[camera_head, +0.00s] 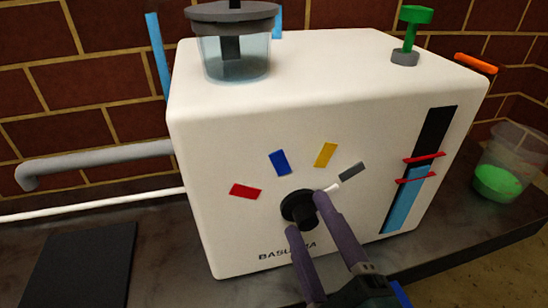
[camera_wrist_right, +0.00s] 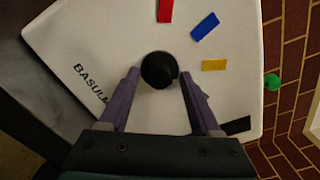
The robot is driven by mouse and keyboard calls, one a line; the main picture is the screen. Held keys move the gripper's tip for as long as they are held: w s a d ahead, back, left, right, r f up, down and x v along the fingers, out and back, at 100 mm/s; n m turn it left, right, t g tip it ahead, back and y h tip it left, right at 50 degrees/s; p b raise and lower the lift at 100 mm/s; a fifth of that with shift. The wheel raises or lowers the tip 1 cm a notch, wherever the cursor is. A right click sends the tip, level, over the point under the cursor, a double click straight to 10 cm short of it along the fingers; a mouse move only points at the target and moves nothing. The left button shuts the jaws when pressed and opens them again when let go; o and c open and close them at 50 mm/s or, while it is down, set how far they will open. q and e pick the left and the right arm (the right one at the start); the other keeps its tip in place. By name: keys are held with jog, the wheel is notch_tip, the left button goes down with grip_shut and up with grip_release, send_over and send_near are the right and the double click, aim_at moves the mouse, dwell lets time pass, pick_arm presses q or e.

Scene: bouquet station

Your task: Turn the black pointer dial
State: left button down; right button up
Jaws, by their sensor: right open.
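The black pointer dial (camera_head: 297,208) sits low on the front of the white machine (camera_head: 225,150). Its white pointer (camera_head: 333,187) points up and right, towards the grey mark (camera_head: 352,171). Red (camera_head: 245,191), blue (camera_head: 280,162) and yellow (camera_head: 326,154) marks arc above the dial. My right gripper (camera_head: 308,212) is at the dial, open, with one purple finger on each side of the knob. In the right wrist view the dial (camera_wrist_right: 159,70) lies between and just beyond the fingertips; contact cannot be told. The pointer is largely hidden there. My left gripper is not in view.
A lidded glass jar (camera_head: 235,55) and a green knob (camera_head: 408,40) are on top of the machine. A level gauge (camera_head: 415,175) is at its right front. A cup with green contents (camera_head: 500,170) stands right; a dark mat (camera_head: 78,262) lies left.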

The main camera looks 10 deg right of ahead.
jog(key=shift+a, duration=0.1)
jog(key=shift+c, duration=0.2)
grip_shut()
dwell(0.4)
